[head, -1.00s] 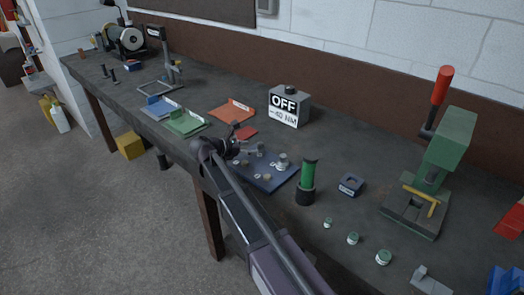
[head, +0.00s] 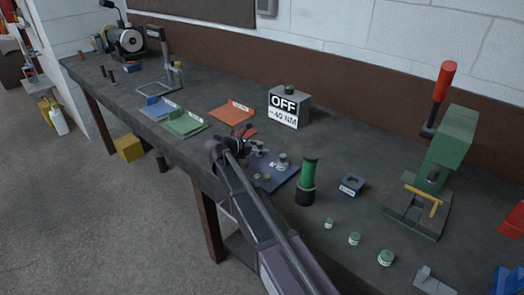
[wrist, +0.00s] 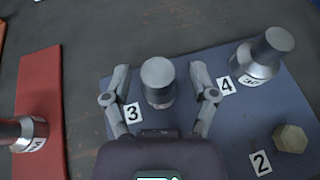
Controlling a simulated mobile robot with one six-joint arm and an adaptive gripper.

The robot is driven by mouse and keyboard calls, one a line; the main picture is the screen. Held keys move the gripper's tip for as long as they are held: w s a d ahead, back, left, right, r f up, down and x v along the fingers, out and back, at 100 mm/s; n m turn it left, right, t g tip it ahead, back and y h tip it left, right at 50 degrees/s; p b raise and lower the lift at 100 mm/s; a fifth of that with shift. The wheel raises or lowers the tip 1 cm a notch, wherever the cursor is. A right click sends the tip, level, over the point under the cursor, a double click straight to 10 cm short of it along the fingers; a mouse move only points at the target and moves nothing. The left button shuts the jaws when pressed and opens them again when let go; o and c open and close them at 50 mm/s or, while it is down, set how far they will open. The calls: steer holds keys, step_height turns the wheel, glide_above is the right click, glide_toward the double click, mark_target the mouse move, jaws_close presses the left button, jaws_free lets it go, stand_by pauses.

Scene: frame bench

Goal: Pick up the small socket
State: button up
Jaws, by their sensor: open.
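In the wrist view a plain steel socket (wrist: 158,78) stands upright on the blue mat (wrist: 235,122), beside the label 3. My gripper (wrist: 160,88) is open, with one finger on each side of this socket and gaps showing. A larger stepped steel socket (wrist: 262,56) stands to the right, and a brass hexagonal piece (wrist: 290,138) lies at lower right. I cannot tell for sure from size alone which is the small socket. In the head view my gripper (head: 245,147) is over the left part of the mat (head: 288,174), hiding some pieces.
A red mat (wrist: 40,85) with another steel piece (wrist: 22,134) lies left of the blue mat. In the head view a green cylinder (head: 309,175) stands right of the mat. A grey OFF box (head: 288,107) stands behind, and a green press (head: 440,175) is farther right.

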mark_target(260, 143)
jaws_close()
stand_by(0.3)
steer(key=shift+r, duration=0.15)
step_height(260, 143, up, 2)
steer(key=shift+p, duration=1.15)
steer(key=shift+r+p, duration=0.8)
steer(key=shift+p, duration=0.05)
steer(key=s+a, duration=0.2)
steer(key=s, duration=0.5)
steer(key=s+a+r+p, duration=0.1)
steer(key=s+a, duration=0.2)
steer(key=s, duration=0.5)
steer(key=shift+a, duration=0.25)
